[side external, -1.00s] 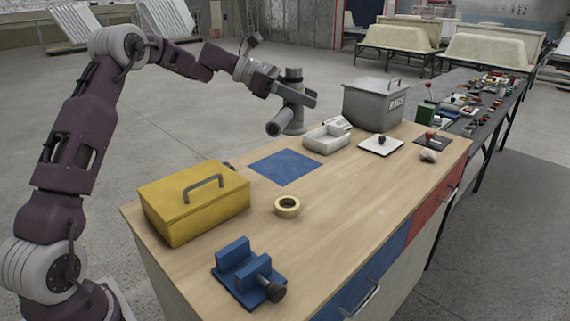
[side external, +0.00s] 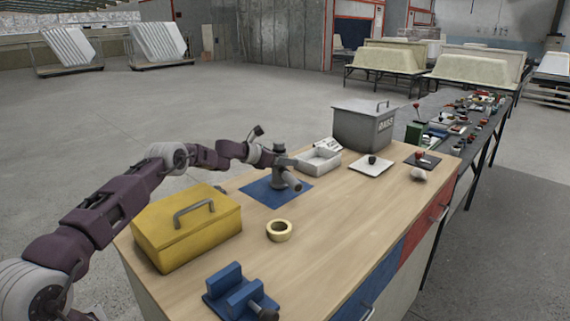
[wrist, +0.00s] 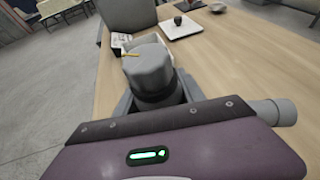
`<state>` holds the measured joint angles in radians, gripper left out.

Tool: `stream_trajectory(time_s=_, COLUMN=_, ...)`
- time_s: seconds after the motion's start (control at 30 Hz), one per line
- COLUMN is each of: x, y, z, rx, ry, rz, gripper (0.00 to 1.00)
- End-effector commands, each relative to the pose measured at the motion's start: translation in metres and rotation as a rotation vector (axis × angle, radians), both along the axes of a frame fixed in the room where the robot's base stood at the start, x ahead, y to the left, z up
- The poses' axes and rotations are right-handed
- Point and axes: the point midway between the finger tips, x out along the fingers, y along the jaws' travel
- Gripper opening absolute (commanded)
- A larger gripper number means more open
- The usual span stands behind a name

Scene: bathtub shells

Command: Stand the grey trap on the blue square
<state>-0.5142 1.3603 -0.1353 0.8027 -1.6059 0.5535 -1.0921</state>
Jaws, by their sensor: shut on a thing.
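The grey trap (side external: 279,179) is upright over the blue square (side external: 258,194), with its side pipe pointing to the right and towards the camera. Its base appears at or very near the square's surface; I cannot tell whether it touches. My gripper (side external: 284,162) is shut on the upper part of the trap. In the wrist view the trap's round top (wrist: 148,68) sits between the fingers, and the end of its side pipe (wrist: 274,112) shows at the right. The blue square is hidden in the wrist view.
A yellow toolbox (side external: 185,235) stands to the left and a tape roll (side external: 279,231) in front. A white tray (side external: 318,163) lies close behind the trap, near the grey rags bin (side external: 362,128). A blue vise (side external: 238,293) is at the front. The right middle of the bench is clear.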

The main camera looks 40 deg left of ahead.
Motion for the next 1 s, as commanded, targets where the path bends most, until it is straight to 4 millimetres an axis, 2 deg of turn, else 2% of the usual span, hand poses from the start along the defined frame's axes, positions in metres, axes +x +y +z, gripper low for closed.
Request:
stream_trajectory(time_s=0.37, x=0.000, y=0.000, z=-0.007, rx=0.001, ry=-0.002, rz=-0.002, gripper=0.00)
stream_trajectory(time_s=0.4, x=0.000, y=0.000, z=-0.009, rx=0.001, ry=-0.002, rz=-0.002, gripper=0.48)
stream_trajectory(time_s=0.5, x=0.000, y=0.000, z=-0.008, rx=0.001, ry=-0.002, rz=-0.002, gripper=0.68)
stream_trajectory(time_s=0.87, x=0.000, y=0.000, z=-0.004, rx=0.001, ry=-0.002, rz=-0.001, gripper=0.68)
stream_trajectory(time_s=1.0, x=-0.011, y=0.006, z=0.001, rx=-0.005, ry=-0.003, rz=0.005, gripper=0.68)
